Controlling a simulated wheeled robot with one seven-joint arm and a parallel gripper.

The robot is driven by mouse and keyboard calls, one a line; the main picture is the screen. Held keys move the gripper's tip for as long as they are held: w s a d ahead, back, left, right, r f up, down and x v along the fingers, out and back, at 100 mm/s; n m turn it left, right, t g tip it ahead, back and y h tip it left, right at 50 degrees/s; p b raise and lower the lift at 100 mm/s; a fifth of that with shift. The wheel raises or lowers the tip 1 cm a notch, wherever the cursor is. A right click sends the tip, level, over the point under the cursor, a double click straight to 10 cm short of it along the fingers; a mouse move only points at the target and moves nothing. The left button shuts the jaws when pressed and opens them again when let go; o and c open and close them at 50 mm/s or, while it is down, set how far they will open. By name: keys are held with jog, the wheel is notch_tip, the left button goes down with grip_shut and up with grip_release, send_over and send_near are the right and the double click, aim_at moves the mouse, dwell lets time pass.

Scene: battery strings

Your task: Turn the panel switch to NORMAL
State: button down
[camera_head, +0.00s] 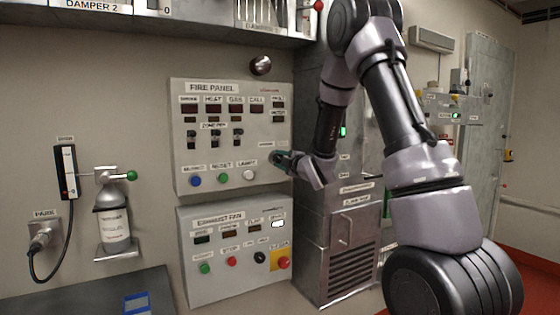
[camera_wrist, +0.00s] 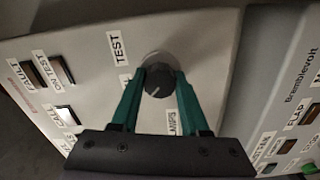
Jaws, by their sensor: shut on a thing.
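The FIRE PANEL (camera_head: 235,168) is a light grey box on the wall in the head view. In the wrist view its dark round switch knob (camera_wrist: 159,83) has a pale pointer line, which points to the lower left of that picture. A TEST label (camera_wrist: 117,47) is beside the knob, and other labels near it are partly hidden by the fingers. My gripper (camera_wrist: 159,78) has its two green fingers on either side of the knob, shut on it. In the head view my gripper (camera_head: 284,158) is at the panel's right edge and hides the knob.
An EXHAUST FAN panel (camera_head: 235,252) with buttons is just below. A metal cabinet (camera_head: 340,240) stands to the right, close to my arm. A grey bottle (camera_head: 112,220) with a green knob hangs at the left.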

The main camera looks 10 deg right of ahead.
jog(key=shift+f, duration=0.1)
dwell(0.4)
jog(key=shift+c, duration=2.1)
grip_release()
jog(key=v, duration=1.1)
